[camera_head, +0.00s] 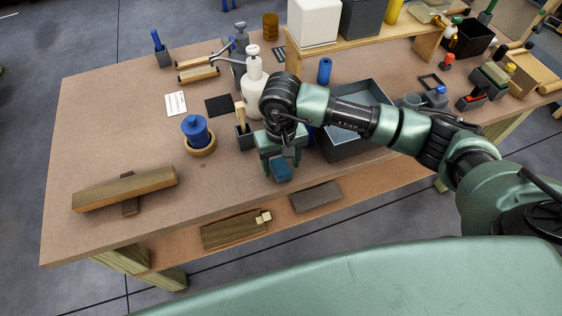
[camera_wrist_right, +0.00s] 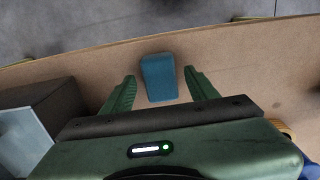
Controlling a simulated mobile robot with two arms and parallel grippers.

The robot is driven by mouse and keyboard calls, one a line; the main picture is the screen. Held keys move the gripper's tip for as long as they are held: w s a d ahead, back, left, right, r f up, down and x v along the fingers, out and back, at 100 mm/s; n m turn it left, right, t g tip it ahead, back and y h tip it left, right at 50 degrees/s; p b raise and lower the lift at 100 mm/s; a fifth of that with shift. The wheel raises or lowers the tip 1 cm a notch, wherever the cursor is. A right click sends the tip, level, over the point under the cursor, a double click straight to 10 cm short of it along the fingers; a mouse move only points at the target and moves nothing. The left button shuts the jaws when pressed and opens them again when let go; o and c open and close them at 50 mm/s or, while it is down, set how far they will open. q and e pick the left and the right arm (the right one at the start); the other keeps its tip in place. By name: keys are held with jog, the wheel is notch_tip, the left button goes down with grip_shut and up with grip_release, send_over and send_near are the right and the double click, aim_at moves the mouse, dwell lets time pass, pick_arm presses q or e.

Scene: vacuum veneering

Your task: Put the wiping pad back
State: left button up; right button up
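A blue block-shaped pad (camera_head: 281,169), which looks like the wiping pad, is near the front edge of the table, just below my right gripper (camera_head: 279,170). In the right wrist view the pad (camera_wrist_right: 159,78) shows between the two green fingertips (camera_wrist_right: 159,83), with a narrow gap on each side. My right gripper is open, pointing down over the pad. Whether the pad rests flat on the tabletop is hard to tell in the head view, as the gripper covers part of it. My left gripper is not in view.
A grey open bin (camera_head: 345,148) stands right of the gripper. A white pump bottle (camera_head: 254,90), a dark holder (camera_head: 245,138) and a blue jar on a wooden ring (camera_head: 197,134) stand left and behind. A veneered board (camera_head: 125,188) lies at left. The front middle is mostly clear.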

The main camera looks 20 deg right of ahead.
aim_at(281, 166)
jog(key=shift+r, duration=0.35)
notch_tip(281, 166, up, 12)
jog(key=b, duration=0.3)
jog(key=shift+f+b, duration=0.15)
jog(key=shift+b, duration=0.2)
